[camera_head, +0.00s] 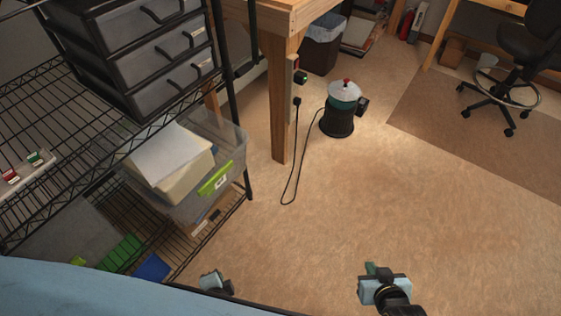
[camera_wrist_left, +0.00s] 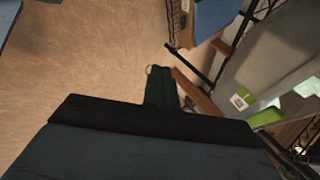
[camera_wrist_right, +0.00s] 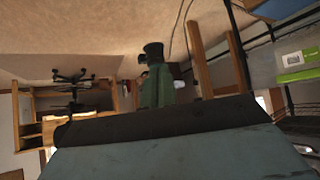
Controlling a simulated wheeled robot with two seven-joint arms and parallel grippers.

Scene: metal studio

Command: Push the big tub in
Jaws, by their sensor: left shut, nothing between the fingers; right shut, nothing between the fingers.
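The big tub (camera_head: 234,150) is clear plastic with a bright green latch. It holds papers and folders and sits on a wire shelf at the left in the head view, its latch end sticking out past the shelf's front. The tub also shows at the right of the left wrist view (camera_wrist_left: 244,78) and of the right wrist view (camera_wrist_right: 263,69). My left gripper (camera_wrist_left: 160,85) is shut and empty, apart from the tub; little of it shows in the head view. My right gripper (camera_head: 371,268) is shut and empty over open floor, well right of the tub.
The black wire rack (camera_head: 232,95) carries a grey drawer unit (camera_head: 135,45) above the tub. A wooden bench leg (camera_head: 279,110) stands just right of the rack. A green and black pot-like device (camera_head: 338,122) with a cord is on the floor. The floor in front is clear.

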